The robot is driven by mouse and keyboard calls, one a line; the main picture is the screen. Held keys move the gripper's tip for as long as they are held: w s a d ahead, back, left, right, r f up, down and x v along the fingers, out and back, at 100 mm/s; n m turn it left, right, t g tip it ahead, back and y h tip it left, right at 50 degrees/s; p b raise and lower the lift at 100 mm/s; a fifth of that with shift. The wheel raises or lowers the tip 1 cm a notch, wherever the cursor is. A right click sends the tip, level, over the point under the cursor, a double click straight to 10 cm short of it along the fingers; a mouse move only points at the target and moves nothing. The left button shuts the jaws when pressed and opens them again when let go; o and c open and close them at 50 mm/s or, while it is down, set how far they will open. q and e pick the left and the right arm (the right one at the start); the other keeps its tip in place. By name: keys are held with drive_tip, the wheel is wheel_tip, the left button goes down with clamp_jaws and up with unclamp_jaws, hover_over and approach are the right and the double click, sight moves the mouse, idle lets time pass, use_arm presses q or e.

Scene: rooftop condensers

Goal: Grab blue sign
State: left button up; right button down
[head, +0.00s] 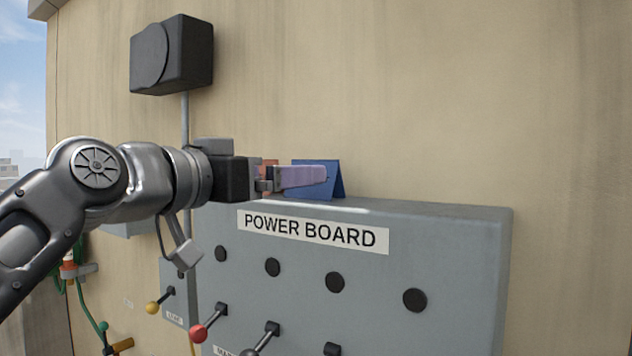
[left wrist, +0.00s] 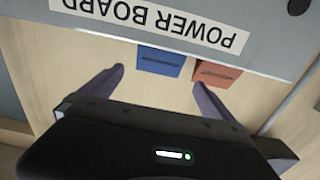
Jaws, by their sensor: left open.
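The blue sign (head: 318,191) is a small folded tent-shaped card standing on top of the grey power board. My left gripper (head: 326,174) reaches in from the left, and its near finger covers part of the sign. In the left wrist view the blue sign (left wrist: 161,61) lies between and just beyond the tips of the open left gripper (left wrist: 158,77). The gripper is empty, and I cannot tell whether a finger touches the sign. My right gripper is not in view.
A red-orange sign (left wrist: 215,74) stands beside the blue one, close to a finger; in the head view it (head: 269,164) is mostly hidden behind my gripper. The power board (head: 455,255) carries levers with coloured knobs. A dark box (head: 172,55) hangs on the wall above.

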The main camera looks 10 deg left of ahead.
sight(305, 199)
use_arm(q)
drive_tip(key=shift+x, duration=0.85)
drive_tip(key=p+x, duration=0.2)
drive_tip(key=x, duration=0.1)
drive_tip(key=p+x, duration=0.1)
drive_tip(key=p, duration=0.1)
drive_tip(key=shift+w+d+r, duration=0.15)
drive_tip(key=shift+w+r, duration=0.1)
drive_tip(key=shift+r, duration=0.05)
drive_tip(key=shift+w+d+f, duration=0.1)
drive_tip(key=shift+w+f, duration=0.05)
drive_tip(key=shift+w, duration=0.15)
drive_tip(key=shift+c, duration=0.6)
drive_tip(key=c, duration=1.2)
